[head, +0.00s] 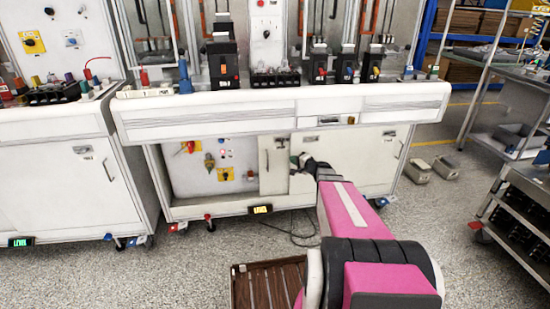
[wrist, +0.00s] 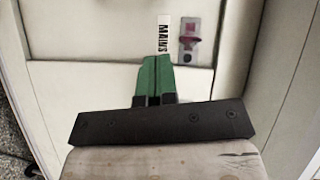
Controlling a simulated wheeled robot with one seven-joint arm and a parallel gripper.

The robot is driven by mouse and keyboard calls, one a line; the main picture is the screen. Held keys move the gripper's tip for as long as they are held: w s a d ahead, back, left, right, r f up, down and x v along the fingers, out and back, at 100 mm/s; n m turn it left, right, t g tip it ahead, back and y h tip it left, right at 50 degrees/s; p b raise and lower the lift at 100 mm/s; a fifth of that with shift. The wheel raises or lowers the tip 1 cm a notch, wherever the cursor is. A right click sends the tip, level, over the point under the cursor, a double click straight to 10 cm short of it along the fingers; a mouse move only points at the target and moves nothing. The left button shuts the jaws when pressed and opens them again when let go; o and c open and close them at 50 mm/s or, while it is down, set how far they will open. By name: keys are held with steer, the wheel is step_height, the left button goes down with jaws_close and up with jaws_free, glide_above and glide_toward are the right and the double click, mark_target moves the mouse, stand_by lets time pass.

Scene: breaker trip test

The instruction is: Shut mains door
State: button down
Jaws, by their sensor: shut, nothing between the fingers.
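In the head view, a narrow white door panel (head: 274,178) with a dark handle stands under the middle bench. It looks foreshortened, as if swung partly open, beside a compartment (head: 240,190) whose inner panel shows. I take it for the mains door. My gripper (head: 301,162) is by its right edge; contact cannot be told. In the wrist view, my green fingers (wrist: 155,72) are together and empty, in front of a white panel with a MAINS label (wrist: 163,35). A grey plate with a purple-red knob (wrist: 190,38) is beside the label.
The bench front (head: 280,110) overhangs the compartment. A closed white door (head: 350,165) is to the right. A brown slatted crate (head: 270,285) stands on the floor near my arm, and a dark cable (head: 292,232) lies beyond it. A cart (head: 520,215) is at the right.

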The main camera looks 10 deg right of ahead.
steer(key=s+a+x, duration=0.1)
steer(key=a+x, duration=0.1)
steer(key=x, duration=1)
steer(key=shift+a+f, duration=0.25)
steer(key=shift+a, duration=0.1)
steer(key=shift+s, duration=0.1)
